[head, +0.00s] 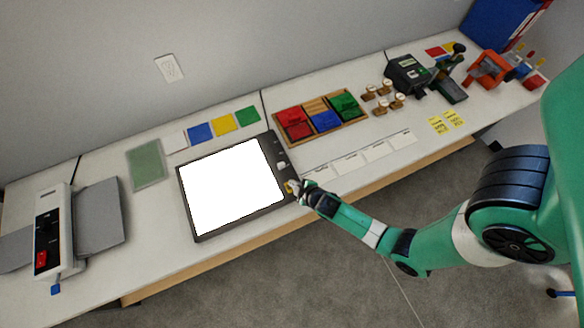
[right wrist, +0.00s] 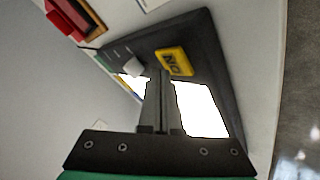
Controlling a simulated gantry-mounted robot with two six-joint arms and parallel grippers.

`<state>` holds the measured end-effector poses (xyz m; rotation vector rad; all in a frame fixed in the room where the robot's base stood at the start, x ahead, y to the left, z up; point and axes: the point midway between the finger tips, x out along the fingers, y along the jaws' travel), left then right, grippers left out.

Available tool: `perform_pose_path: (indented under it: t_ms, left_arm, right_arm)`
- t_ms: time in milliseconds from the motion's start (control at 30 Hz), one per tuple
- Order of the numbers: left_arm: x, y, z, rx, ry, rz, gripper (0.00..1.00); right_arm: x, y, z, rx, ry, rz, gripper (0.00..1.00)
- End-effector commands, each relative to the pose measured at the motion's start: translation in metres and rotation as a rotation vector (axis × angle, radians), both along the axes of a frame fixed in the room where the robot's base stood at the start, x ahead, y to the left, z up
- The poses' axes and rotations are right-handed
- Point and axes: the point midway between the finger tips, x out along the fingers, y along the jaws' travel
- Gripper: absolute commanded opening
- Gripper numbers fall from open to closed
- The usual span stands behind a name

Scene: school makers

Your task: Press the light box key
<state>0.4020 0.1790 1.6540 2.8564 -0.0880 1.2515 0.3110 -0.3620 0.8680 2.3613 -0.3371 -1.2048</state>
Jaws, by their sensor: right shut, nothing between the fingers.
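The light box (head: 187,214) lies on the table, a dark frame around a bright white lit panel (head: 232,187). My right gripper (head: 291,186) is at the right edge of its frame, by a yellow key that it partly covers in the head view. In the right wrist view, the yellow key (right wrist: 175,62) bears dark lettering and sits on the dark frame, just beyond the shut, empty fingertips (right wrist: 160,75). A small white knob (right wrist: 134,68) is beside it. I cannot tell whether the fingertips touch the key. My left gripper is not in view.
A wooden tray (head: 310,141) with red, blue and green blocks stands behind and right of the light box. A laminator-like machine (head: 47,235) is at the left. White cards (head: 348,162) lie along the front edge to the right. Wooden stamps (head: 381,109) stand further right.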

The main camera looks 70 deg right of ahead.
Motion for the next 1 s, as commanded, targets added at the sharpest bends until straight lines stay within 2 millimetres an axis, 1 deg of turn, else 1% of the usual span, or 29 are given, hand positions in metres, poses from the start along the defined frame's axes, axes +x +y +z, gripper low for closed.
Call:
perform_pose_path:
  t_ms: [367, 633, 1000]
  left_arm:
    - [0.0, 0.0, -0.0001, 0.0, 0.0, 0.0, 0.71]
    - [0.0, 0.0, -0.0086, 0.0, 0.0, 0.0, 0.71]
    - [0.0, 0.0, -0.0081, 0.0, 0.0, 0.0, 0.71]
  right_arm:
    - [0.0, 0.0, -0.0002, 0.0, 0.0, 0.0, 0.0]
    - [0.0, 0.0, -0.0099, 0.0, 0.0, 0.0, 0.0]
    - [0.0, -0.0001, -0.0098, 0.0, 0.0, 0.0, 0.0]
